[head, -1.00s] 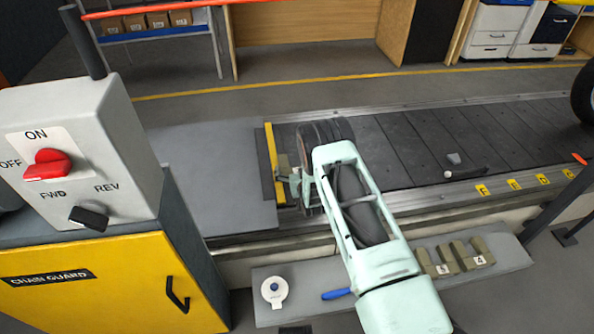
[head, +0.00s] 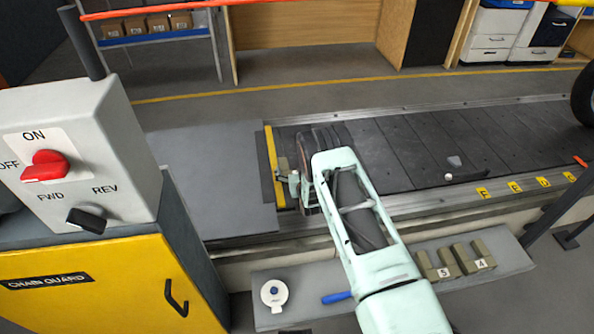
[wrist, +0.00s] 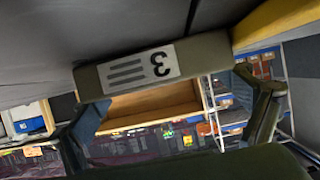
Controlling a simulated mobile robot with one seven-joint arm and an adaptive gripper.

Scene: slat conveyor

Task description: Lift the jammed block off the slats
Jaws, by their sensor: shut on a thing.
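The jammed block (head: 283,164) is olive and sits at the left end of the conveyor slats (head: 400,145), beside the yellow edge strip (head: 271,160). My gripper (head: 291,184) is at the block, mostly hidden behind my arm and wrist. In the wrist view the block (wrist: 140,70) shows a white label with a 3 and lies across between the two fingers of my gripper (wrist: 160,92). The jaws are shut on it. The dark slats fill the top of that view, close against the block. I cannot tell whether the block still touches them.
A control box with a red switch (head: 45,166) and a black knob (head: 88,220) stands at left on a yellow chain guard cabinet (head: 90,285). A front shelf (head: 400,290) holds several olive blocks, a white round tag (head: 274,293) and a blue-handled tool (head: 337,297). A small grey piece (head: 454,162) lies on the slats.

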